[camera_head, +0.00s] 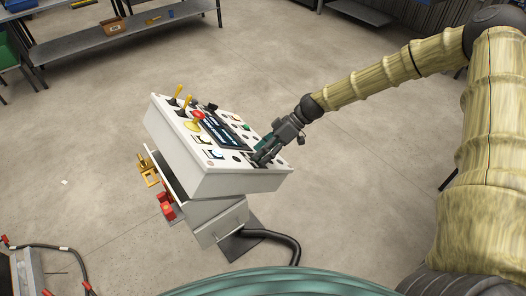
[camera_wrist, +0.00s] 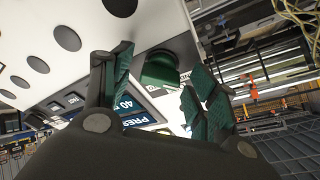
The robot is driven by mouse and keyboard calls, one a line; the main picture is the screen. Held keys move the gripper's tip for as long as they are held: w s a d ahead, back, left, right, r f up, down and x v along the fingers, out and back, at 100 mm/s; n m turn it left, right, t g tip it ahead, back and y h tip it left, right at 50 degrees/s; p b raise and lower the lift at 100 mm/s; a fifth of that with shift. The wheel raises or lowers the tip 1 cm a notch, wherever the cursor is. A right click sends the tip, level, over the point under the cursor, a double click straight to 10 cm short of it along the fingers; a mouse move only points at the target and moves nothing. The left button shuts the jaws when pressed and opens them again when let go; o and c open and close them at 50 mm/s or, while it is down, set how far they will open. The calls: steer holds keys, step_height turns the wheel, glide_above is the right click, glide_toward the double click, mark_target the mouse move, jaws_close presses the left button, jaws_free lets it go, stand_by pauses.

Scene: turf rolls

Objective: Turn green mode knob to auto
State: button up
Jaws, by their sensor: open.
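The green mode knob (camera_wrist: 158,72) shows in the wrist view as a round dark-green knob on the white control panel (camera_wrist: 105,20). My gripper (camera_wrist: 162,66) is open, with one teal-padded finger on each side of the knob in the picture. I cannot tell whether the pads touch it. Its pointer and most mode lettering are not readable. In the head view my gripper (camera_head: 264,157) is at the right part of the sloped control panel (camera_head: 235,183). There I cannot clearly pick out the green knob beside the fingers.
The panel carries a dark screen (camera_head: 221,128), a red mushroom button (camera_head: 197,115), yellow-tipped levers (camera_head: 178,91) and several dark round knobs. A black hose (camera_head: 280,236) runs from the pedestal's base. Grey benches (camera_head: 120,36) stand at the back left. Floor right of the panel is clear.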

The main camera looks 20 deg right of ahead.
steer(key=c, duration=1)
steer(key=shift+m, duration=0.3)
steer(key=m+b, duration=0.1)
steer(key=m, duration=0.2)
steer(key=shift+m+t+h, duration=0.3)
steer(key=shift+t+h, duration=0.1)
steer(key=m+h, duration=0.1)
steer(key=m, duration=0.3)
steer(key=shift+a+r+m+t, duration=0.1)
steer(key=shift+r+m+t, duration=0.05)
steer(key=shift+m+t, duration=0.2)
steer(key=m+h+p, duration=0.1)
steer(key=m, duration=0.3)
steer(key=shift+r+m, duration=0.1)
steer(key=shift+m, duration=0.15)
steer(key=m+h+p, duration=0.1)
steer(key=m, duration=0.3)
steer(key=shift+p, duration=0.4)
steer(key=shift+m, duration=0.4)
